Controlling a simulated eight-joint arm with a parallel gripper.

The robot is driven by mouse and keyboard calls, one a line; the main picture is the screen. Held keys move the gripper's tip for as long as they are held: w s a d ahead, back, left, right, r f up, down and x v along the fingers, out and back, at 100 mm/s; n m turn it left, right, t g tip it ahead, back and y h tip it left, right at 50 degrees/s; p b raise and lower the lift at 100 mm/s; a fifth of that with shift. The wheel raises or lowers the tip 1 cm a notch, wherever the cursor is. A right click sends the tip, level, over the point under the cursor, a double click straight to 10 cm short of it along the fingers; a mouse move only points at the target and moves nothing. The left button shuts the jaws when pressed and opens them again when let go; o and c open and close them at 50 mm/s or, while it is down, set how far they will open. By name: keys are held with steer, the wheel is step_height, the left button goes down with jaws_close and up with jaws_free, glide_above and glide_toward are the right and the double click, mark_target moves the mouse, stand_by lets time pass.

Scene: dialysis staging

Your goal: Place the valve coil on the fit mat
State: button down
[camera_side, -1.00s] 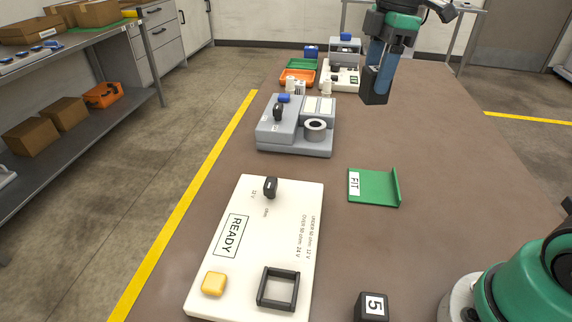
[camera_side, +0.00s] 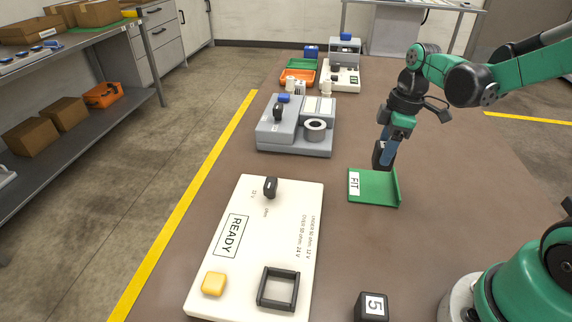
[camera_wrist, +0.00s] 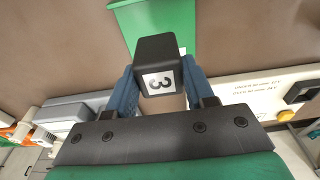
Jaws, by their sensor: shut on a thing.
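A white READY board (camera_side: 270,225) with a yellow button and a black square frame lies left of the mat. A grey device (camera_side: 295,140) stands behind. The table right of the mat is clear.

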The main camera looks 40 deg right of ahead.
mark_target(381, 167)
steer(key=shift+f, duration=2.55)
steer(key=shift+f, duration=0.15)
steer(key=shift+c, duration=1.6)
jaws_free()
steer(key=r, duration=0.8)
steer(key=s+d+r, duration=0.1)
steer(key=r, duration=0.3)
steer(key=shift+a+r, duration=0.1)
steer(key=shift+a, duration=0.1)
steer(key=s+a+f+m+t+h, duration=0.1)
steer(key=s+a+m+t, duration=0.1)
steer(key=a+m+t, duration=0.4)
steer(key=a+m, duration=0.3)
steer(key=shift+s+a, duration=0.25)
steer(key=shift+s, duration=0.05)
